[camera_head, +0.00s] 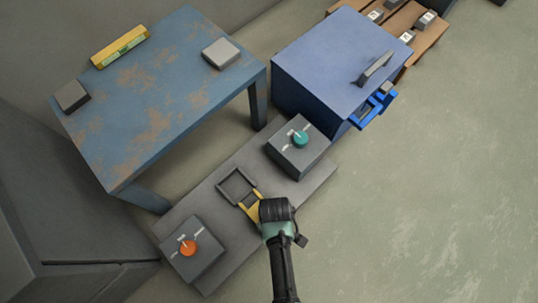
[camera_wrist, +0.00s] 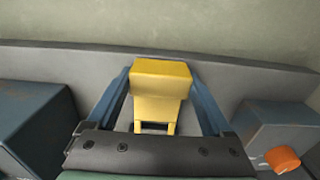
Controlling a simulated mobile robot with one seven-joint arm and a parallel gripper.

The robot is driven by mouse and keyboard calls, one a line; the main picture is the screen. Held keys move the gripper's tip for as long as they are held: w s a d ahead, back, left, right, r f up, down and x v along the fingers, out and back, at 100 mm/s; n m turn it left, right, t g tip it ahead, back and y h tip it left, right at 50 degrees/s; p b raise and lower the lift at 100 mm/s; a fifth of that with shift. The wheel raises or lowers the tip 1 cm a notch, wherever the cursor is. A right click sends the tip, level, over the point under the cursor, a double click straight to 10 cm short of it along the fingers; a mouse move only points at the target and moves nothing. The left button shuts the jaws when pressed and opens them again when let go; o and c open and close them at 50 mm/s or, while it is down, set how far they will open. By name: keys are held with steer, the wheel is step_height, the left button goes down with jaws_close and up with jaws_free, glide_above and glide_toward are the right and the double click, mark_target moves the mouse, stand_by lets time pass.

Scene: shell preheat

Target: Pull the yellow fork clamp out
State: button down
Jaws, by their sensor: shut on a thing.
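The yellow fork clamp (camera_head: 252,206) is at the middle of the grey base plate, beside a dark square frame (camera_head: 237,187). In the wrist view the yellow clamp (camera_wrist: 160,95) stands between the two blue-grey fingers of my gripper (camera_wrist: 162,90), its block end toward the far side and two prongs toward the camera. My gripper (camera_head: 262,207) is shut on the clamp. In the head view my gripper and wrist cover part of the clamp. I cannot tell how far the prongs sit in the frame.
On the grey plate (camera_head: 225,262), a box with an orange knob (camera_head: 188,248) stands at lower left and one with a teal knob (camera_head: 300,138) at upper right. A worn blue table (camera_head: 160,90) and a blue cabinet (camera_head: 330,55) stand behind. The floor at right is clear.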

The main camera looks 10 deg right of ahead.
jaws_free()
steer(key=shift+s+d, duration=0.2)
steer(key=shift+s, duration=0.15)
steer(key=shift+w, duration=0.1)
steer(key=shift+r+p, duration=0.3)
step_height(320, 180, up, 12)
steer(key=p, duration=0.9)
steer(key=shift+r, duration=0.15)
